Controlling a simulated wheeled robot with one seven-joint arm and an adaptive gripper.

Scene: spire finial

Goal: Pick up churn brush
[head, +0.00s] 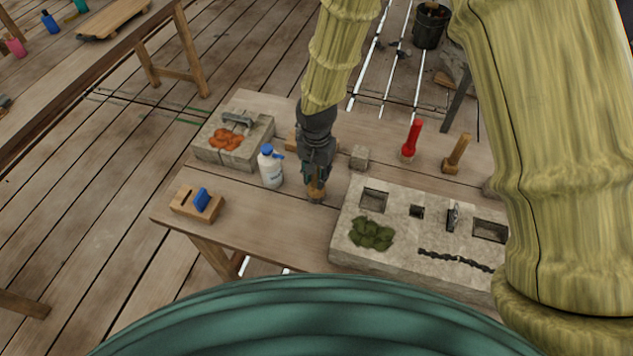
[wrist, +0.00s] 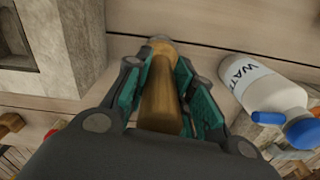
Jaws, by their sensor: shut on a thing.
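The churn brush, as I take it, is the upright wooden-handled thing (head: 316,194) on the table, left of the stone block. My gripper (head: 316,180) points down over it and is shut on its handle. In the wrist view the tan handle (wrist: 160,92) lies between the teal finger pads of my gripper (wrist: 160,100). Its lower end appears to be at the tabletop; I cannot tell whether it touches. The upper end of the handle is hidden by my gripper.
A white water bottle (head: 271,167) with a blue cap stands close on the left. A large stone block (head: 400,215) with square recesses lies on the right. Behind are a small stone cube (head: 360,156), a red-handled tool (head: 411,140) and a wooden-handled tool (head: 457,153). A wooden holder (head: 187,205) sits front left.

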